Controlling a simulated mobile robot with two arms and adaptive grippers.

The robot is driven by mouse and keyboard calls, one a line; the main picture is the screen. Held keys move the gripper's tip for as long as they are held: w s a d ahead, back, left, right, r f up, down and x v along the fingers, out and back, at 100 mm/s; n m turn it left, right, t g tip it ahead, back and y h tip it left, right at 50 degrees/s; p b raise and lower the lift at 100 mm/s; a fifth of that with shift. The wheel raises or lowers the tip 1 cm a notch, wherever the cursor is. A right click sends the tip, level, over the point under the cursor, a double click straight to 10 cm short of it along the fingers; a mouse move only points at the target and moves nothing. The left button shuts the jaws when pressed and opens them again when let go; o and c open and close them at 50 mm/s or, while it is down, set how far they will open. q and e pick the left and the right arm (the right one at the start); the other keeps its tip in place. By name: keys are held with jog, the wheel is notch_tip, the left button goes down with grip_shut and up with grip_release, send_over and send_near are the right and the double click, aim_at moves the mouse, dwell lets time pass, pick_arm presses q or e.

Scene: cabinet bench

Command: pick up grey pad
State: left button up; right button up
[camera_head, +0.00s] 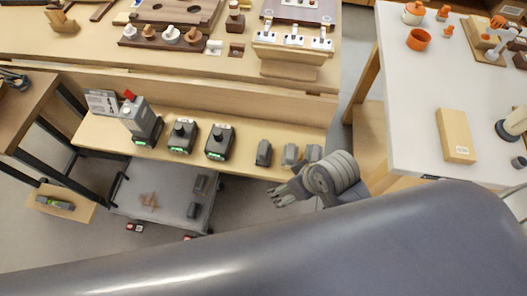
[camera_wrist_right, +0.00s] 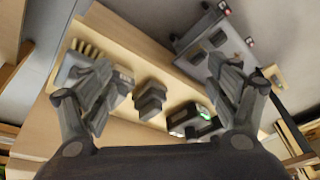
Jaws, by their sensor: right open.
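Several small grey blocks sit in a row near the right end of the low wooden shelf: a darker one (camera_head: 264,153), a middle one (camera_head: 290,155) and a right one (camera_head: 313,152). I cannot tell which is the grey pad. My right gripper (camera_head: 280,191) is open and empty, just in front of the shelf edge, apart from the blocks. In the right wrist view its spread fingers (camera_wrist_right: 160,68) frame the shelf, with a dark grey block (camera_wrist_right: 150,98) between them. The left finger partly hides another grey piece (camera_wrist_right: 72,69). My left gripper is not visible.
Black devices with green lights (camera_head: 182,136) stand left along the shelf. A grey cart (camera_head: 165,209) is below. The workbench (camera_head: 80,45) overhangs behind. A white table (camera_head: 410,95) with a tan box (camera_head: 456,135) is at right. Open floor (camera_head: 255,215) lies in front.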

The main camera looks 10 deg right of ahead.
jog(key=w+a+n+y, duration=0.1)
jog(key=w+a+n, duration=0.25)
jog(key=a, duration=0.25)
notch_tip(320, 180, up, 2)
jog(key=n+g+h, duration=0.3)
jog(key=n, duration=0.3)
send_over(264, 147)
jog(key=a, duration=0.1)
jog(key=shift+w+r, duration=0.15)
jog(key=shift+r, duration=0.05)
jog(key=shift+w+d+f, duration=0.1)
notch_tip(264, 147, down, 5)
jog(key=shift+f, duration=0.1)
jog(key=f, duration=0.4)
jog(key=shift+s+d, duration=0.3)
jog(key=shift+d, duration=0.05)
jog(key=shift+f, duration=0.6)
jog(key=c, duration=1.2)
